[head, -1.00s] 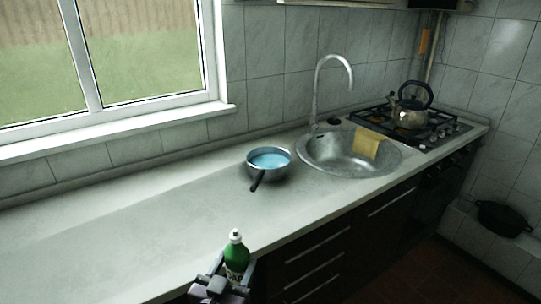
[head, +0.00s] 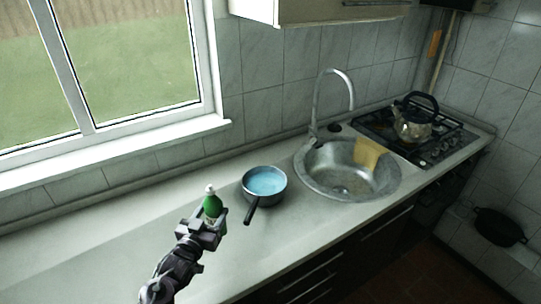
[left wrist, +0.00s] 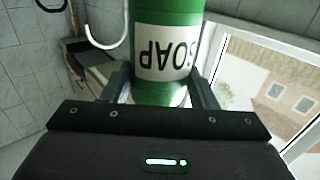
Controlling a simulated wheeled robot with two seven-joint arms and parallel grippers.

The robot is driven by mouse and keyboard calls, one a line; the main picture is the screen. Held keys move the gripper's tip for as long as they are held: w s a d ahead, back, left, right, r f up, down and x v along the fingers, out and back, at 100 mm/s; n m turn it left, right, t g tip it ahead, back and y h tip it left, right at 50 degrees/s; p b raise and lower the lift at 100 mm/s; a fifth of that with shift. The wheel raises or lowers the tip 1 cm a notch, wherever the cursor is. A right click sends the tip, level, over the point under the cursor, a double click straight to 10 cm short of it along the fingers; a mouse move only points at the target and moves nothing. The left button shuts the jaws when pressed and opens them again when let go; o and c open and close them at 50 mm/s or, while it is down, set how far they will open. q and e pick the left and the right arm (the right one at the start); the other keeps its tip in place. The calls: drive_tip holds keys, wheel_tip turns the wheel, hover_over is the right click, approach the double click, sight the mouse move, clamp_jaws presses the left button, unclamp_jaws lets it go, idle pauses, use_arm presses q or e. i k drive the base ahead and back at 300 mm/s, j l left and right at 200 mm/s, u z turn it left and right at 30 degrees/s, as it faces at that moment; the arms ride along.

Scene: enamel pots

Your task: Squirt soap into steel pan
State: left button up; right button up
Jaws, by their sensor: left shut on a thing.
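The soap bottle (head: 212,205) is green with a white cap and stands about upright in the head view. My left gripper (head: 208,224) is shut on it, just left of the steel pan. In the left wrist view the bottle (left wrist: 166,50) shows its SOAP label, with a finger on either side. The steel pan (head: 248,186) sits on the counter left of the sink, with blue inside and its dark handle pointing toward the front. The bottle is beside the pan, not over it. My right gripper is not in view.
A round steel sink (head: 340,188) with a tall tap (head: 316,110) and a yellow cloth (head: 368,152) is right of the pan. A kettle (head: 412,128) stands on the hob (head: 440,150). The counter (head: 100,250) at left is clear.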

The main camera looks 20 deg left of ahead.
sight(264, 186)
drive_tip(key=i, duration=1.05)
